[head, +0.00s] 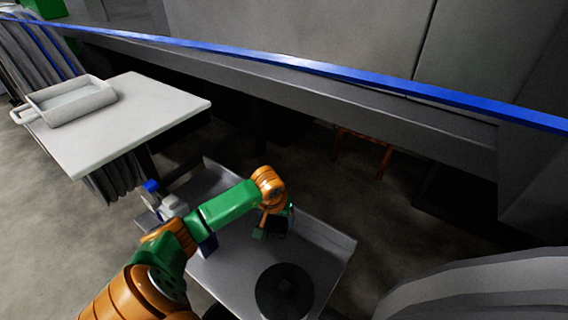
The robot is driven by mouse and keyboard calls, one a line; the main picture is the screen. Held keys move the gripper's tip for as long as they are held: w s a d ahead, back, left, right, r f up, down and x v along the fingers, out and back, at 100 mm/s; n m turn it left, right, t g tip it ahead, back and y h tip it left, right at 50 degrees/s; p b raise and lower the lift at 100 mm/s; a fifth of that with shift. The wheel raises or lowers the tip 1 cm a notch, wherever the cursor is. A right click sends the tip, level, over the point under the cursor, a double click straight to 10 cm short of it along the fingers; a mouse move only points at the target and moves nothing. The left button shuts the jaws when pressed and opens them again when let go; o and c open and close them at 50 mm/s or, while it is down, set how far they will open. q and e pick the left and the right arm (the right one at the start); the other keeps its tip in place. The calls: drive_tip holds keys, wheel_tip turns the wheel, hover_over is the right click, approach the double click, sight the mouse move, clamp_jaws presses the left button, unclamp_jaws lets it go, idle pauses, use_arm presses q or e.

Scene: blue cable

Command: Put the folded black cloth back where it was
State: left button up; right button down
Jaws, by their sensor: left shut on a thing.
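My left gripper (272,226) is over the grey metal cart top (325,248), its fingers pointing down. It is shut on a small dark thing, which looks like the folded black cloth (279,225). The fingers partly hide the cloth, and I cannot tell whether it touches the cart top. My right gripper is not in view.
A round black object (284,291) lies on the cart's near part. A bottle with a blue cap (152,186) and a greyish item (173,205) stand at its left. A white table (135,120) holds a pan (72,102). A blue cable (350,75) crosses the back.

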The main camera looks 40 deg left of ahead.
sight(277, 229)
use_arm(q)
wheel_tip(277, 229, down, 5)
drive_tip(key=shift+s+f+b, duration=0.1)
drive_tip(key=shift+f+b, duration=0.1)
drive_tip(key=shift+b, duration=0.1)
drive_tip(key=shift+f, duration=0.25)
drive_tip(key=shift+r, duration=0.1)
drive_tip(key=o, duration=1.3)
drive_tip(key=shift+r, duration=0.15)
drive_tip(key=p+v, duration=0.1)
drive_tip(key=v, duration=0.9)
drive_tip(key=shift+r+p, duration=0.3)
drive_tip(key=shift+r, duration=0.1)
drive_tip(key=shift+s+d+r, duration=0.15)
drive_tip(key=shift+s+r, duration=0.05)
drive_tip(key=shift+r, duration=0.25)
